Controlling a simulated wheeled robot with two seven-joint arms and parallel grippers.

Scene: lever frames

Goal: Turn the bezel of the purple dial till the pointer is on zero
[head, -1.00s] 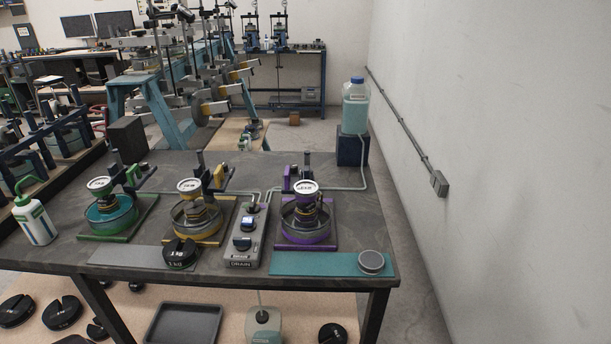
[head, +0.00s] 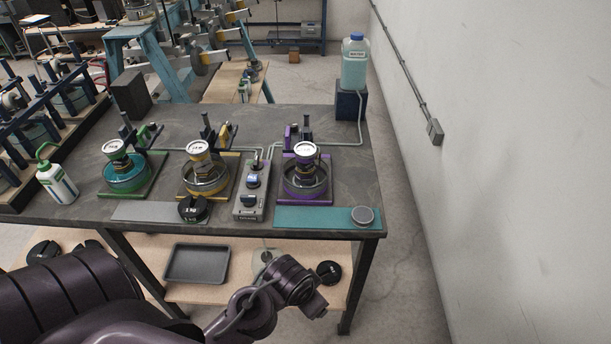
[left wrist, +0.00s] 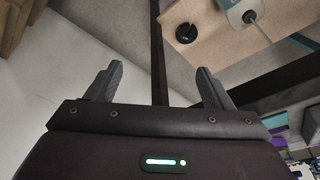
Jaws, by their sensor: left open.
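The purple dial (head: 305,149) has a white face and sits above a round vessel on a purple base (head: 317,202), at the right of the bench. Its bezel and pointer are too small to read. My left arm comes in from the lower left. Its gripper (head: 317,306) is in front of the bench's front edge, below the bench top and well away from the dial. In the left wrist view the gripper (left wrist: 159,72) is open, with nothing between its fingers. My right gripper is in neither view.
Yellow (head: 198,147) and green (head: 115,146) dial stands are to the left. A grey control box (head: 249,203) stands beside the purple base. A teal mat (head: 310,217) bearing a round disc (head: 362,215) lies in front. A lower shelf (head: 205,293) holds a tray.

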